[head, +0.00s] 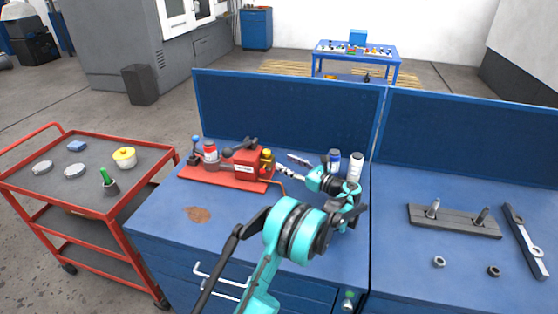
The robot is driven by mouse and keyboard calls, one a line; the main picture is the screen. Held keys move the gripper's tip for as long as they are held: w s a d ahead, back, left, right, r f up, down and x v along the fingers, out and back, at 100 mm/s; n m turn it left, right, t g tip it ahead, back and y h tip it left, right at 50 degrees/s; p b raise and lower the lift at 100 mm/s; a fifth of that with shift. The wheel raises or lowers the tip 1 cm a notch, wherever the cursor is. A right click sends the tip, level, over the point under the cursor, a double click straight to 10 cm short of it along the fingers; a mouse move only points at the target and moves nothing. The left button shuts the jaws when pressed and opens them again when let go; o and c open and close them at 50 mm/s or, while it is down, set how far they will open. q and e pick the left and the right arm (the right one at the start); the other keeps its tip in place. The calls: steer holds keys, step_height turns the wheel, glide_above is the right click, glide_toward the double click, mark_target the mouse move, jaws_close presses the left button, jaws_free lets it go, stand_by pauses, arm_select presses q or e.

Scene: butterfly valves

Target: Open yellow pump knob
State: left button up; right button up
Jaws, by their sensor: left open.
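A red pump unit (240,163) stands on a red base plate (212,177) at the left of the blue workbench, seen in the head view. A small yellow knob (267,155) sits on the right end of the pump body. My left gripper (283,169) is open, its fingers reaching leftward just right of the knob and slightly below it. The gripper is small in the picture, and I cannot tell whether a fingertip touches the knob. My right gripper is out of view.
White and blue bottles (356,166) stand behind my arm. A dark block with upright pins (455,220), loose nuts (439,262) and a wrench-like bar (523,240) lie at right. A red cart (120,145) stands at left. A blue panel (290,115) backs the bench.

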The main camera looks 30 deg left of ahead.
mark_target(270, 155)
arm_select(q)
steer(key=a, duration=0.2)
steer(key=a+b, duration=0.1)
steer(key=a, duration=0.1)
steer(key=w+a+b, duration=0.1)
steer(key=a, duration=0.1)
steer(key=shift+a+f, duration=0.15)
steer(key=shift+a, duration=0.05)
steer(key=shift+w+a, duration=0.2)
steer(key=shift+a, duration=0.45)
jaws_close()
